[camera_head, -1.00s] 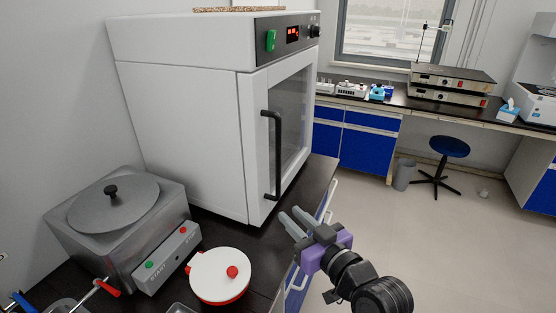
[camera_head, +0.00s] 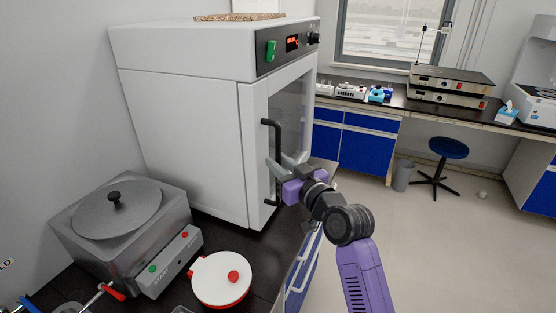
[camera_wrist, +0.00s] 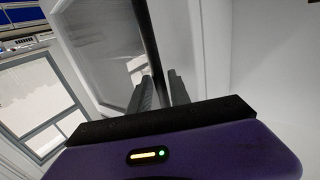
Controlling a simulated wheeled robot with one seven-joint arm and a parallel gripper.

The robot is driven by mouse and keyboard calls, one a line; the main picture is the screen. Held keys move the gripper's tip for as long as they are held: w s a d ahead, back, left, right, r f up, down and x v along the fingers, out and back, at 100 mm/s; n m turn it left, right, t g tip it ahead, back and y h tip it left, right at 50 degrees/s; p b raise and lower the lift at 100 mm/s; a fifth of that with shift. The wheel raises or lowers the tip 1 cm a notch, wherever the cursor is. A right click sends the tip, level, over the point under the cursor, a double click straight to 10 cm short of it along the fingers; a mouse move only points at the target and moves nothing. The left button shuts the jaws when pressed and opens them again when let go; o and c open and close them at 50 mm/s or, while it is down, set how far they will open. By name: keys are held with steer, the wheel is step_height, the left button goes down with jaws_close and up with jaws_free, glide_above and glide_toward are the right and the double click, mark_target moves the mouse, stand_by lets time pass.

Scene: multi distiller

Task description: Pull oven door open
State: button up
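The white oven (camera_head: 185,140) stands on the dark counter, and its glazed front door (camera_head: 290,110) looks shut. A black vertical bar handle (camera_head: 267,124) is on the door's near edge; it also shows in the wrist view (camera_wrist: 146,40). My gripper (camera_head: 279,163) is at the lower half of the handle. In the wrist view my gripper (camera_wrist: 160,88) has its fingers apart, with the handle running down between them. I cannot tell whether either finger touches the bar. The handle's lower part is partly hidden behind my gripper in the head view.
A grey lidded bath (camera_head: 125,225) and a white-and-red lidded pot (camera_head: 218,278) stand on the counter (camera_head: 262,262) left of my arm. The floor (camera_head: 400,250) to the right is open. A blue stool (camera_head: 449,148) stands farther back.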

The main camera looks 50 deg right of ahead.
steer(key=shift+w, duration=0.3)
jaws_close()
stand_by(1.3)
